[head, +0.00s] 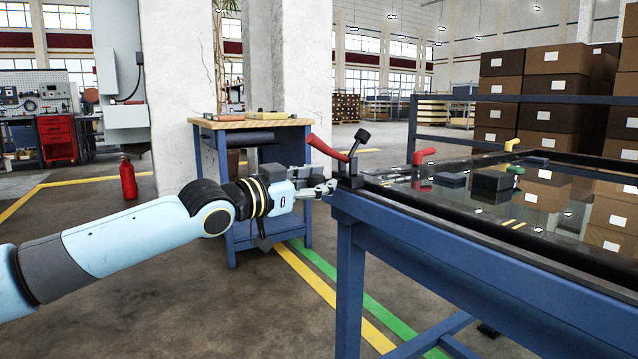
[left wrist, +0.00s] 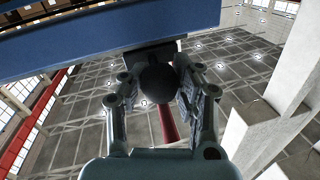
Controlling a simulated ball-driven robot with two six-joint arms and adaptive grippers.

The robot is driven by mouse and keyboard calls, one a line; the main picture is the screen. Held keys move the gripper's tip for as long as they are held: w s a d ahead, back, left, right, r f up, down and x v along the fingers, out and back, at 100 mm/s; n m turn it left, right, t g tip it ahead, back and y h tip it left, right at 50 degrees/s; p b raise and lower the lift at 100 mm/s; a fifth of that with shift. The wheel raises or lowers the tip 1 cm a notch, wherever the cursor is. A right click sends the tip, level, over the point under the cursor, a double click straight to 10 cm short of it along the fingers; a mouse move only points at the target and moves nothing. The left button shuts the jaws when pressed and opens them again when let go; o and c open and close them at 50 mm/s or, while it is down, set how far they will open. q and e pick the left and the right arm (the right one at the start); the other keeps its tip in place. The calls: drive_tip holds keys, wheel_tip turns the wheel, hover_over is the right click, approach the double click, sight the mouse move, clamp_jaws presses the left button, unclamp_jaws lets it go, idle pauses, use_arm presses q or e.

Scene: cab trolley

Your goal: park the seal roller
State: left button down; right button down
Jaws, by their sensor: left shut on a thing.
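A red-handled tool with a dark head, which looks like the seal roller (head: 325,147), is at the near left corner of the blue-legged table (head: 400,222). Its red handle slants up to the left. A black lever with a thick end (head: 360,140) rises beside it, slanting right. My left gripper (head: 330,187) is at that corner, just below the handle. In the left wrist view its fingers are shut around a dark round part (left wrist: 158,82), with a red bar (left wrist: 168,122) running below it. The exact grip is partly hidden. My right gripper is out of view.
The glass-like tabletop (head: 560,210) carries dark blocks (head: 492,182), a second red handle (head: 424,155) and small yellow and green pieces. A blue cart with a wooden top (head: 250,122) stands behind my left gripper. A fire extinguisher (head: 128,178) stands further left. Open floor lies between.

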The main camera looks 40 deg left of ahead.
use_arm(q)
drive_tip(key=shift+a+f, duration=0.2)
drive_tip(key=shift+f, duration=0.1)
drive_tip(key=c, duration=1.3)
unclamp_jaws()
drive_tip(key=shift+a+r, duration=0.1)
drive_tip(key=shift+a, duration=0.05)
drive_tip(key=o, duration=0.4)
drive_tip(key=shift+s+a, duration=0.15)
drive_tip(key=shift+a, duration=0.05)
drive_tip(key=shift+d+r, duration=0.1)
wheel_tip(320, 180, up, 10)
